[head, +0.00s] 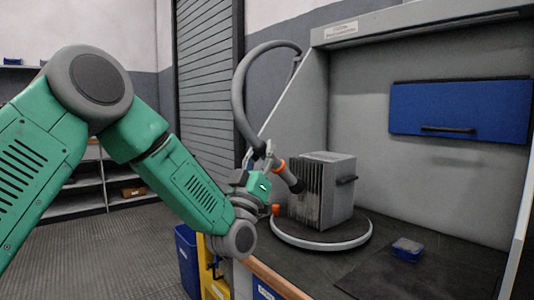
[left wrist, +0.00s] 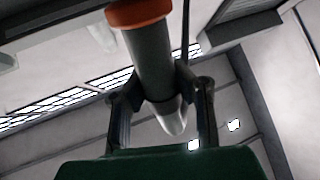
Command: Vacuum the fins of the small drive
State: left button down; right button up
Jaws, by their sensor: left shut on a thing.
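The small drive (head: 323,190) is a grey box with dark vertical fins (head: 305,203) on its left face and a black handle on its right side. It stands on a round turntable (head: 350,241) with a pale rim. My left gripper (head: 264,170) is shut on the vacuum nozzle (head: 293,180), a dark tube with an orange collar. The nozzle's end is at or very near the fins; I cannot tell whether it touches. The left wrist view shows the nozzle tube (left wrist: 155,65) between the two fingers (left wrist: 160,105). My right gripper is not in view.
A grey hose (head: 240,90) arches from the nozzle to the hood wall. A small blue box (head: 407,249) lies on the bench right of the turntable. A blue panel (head: 460,110) is on the back wall. A blue bin (head: 187,255) stands on the floor.

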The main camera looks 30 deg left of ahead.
pick_arm(q)
jog(key=shift+a, duration=0.1)
dwell(0.6)
jog(key=a, duration=0.1)
jog(key=w+a, duration=0.1)
jog(key=a, duration=0.1)
jog(key=shift+w+a, duration=0.2)
jog(key=shift+w, duration=0.05)
dwell(0.3)
dwell(0.6)
notch_tip(320, 180, down, 4)
jog(key=shift+r+b, duration=0.15)
jog(key=shift+b, duration=0.55)
jog(key=shift+d, duration=0.1)
dwell(0.5)
